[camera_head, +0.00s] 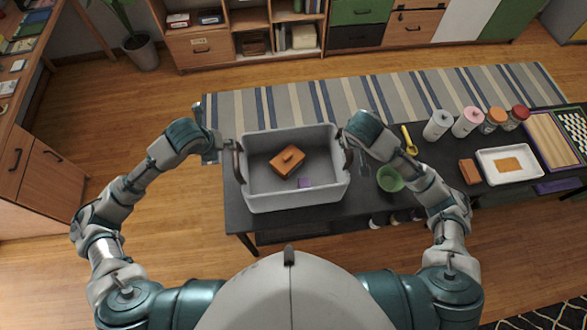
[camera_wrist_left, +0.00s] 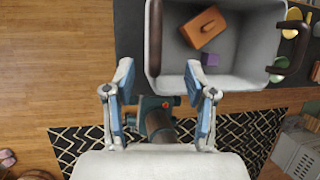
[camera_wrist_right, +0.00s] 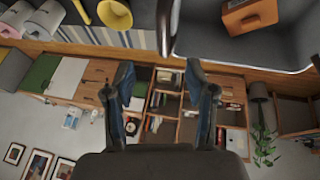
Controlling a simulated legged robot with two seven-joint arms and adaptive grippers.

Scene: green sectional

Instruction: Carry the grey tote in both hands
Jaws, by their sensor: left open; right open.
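The grey tote (camera_head: 262,202) stands on a dark table and has a brown handle on each side. An orange-brown block with a knob (camera_head: 287,160) and a small purple cube (camera_head: 305,183) lie inside. My left gripper (camera_head: 226,146) is beside the left handle (camera_head: 237,162). In the left wrist view its fingers (camera_wrist_left: 162,82) are spread and empty, with the handle (camera_wrist_left: 153,38) just ahead of the gap. My right gripper (camera_head: 358,152) is beside the right handle (camera_head: 346,158). In the right wrist view its fingers (camera_wrist_right: 160,80) are apart, with the handle (camera_wrist_right: 166,28) ahead of the gap.
The dark table (camera_head: 240,218) extends right. A green bowl (camera_head: 390,179) and yellow scoop (camera_head: 409,141) are close to my right arm. Several jars, a white tray (camera_head: 486,166) and wooden boards stand farther right. A striped rug (camera_head: 290,100) and shelves lie beyond. Wood floor is clear at left.

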